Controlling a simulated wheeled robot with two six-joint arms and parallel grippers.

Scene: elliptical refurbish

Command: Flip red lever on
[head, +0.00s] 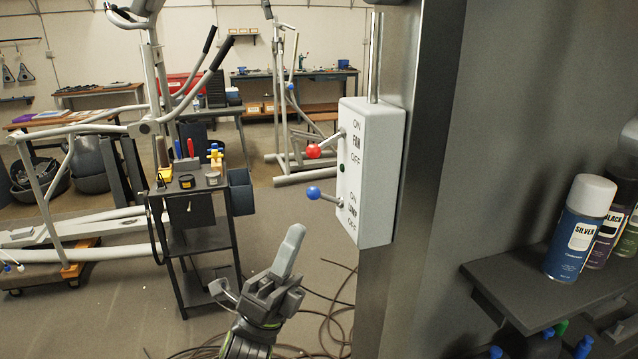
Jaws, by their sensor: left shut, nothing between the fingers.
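The red lever (313,151) sticks out to the left from a white switch box (366,180). It belongs to the upper switch, labelled FAN, with ON above and OFF below. Its red ball sits lower than its root, so it slants down toward OFF. My left gripper (294,233) is low in the head view, below the red lever and left of the box. Its fingers are shut and empty, pointing up, apart from the lever. My right gripper is not in view.
A blue-knobbed lever (313,193) sits below the red one on the same box, angled upward. The box is fixed to a metal post (405,250). A shelf (510,285) with spray cans (582,225) is at right. A tool cart (205,235) stands behind at left.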

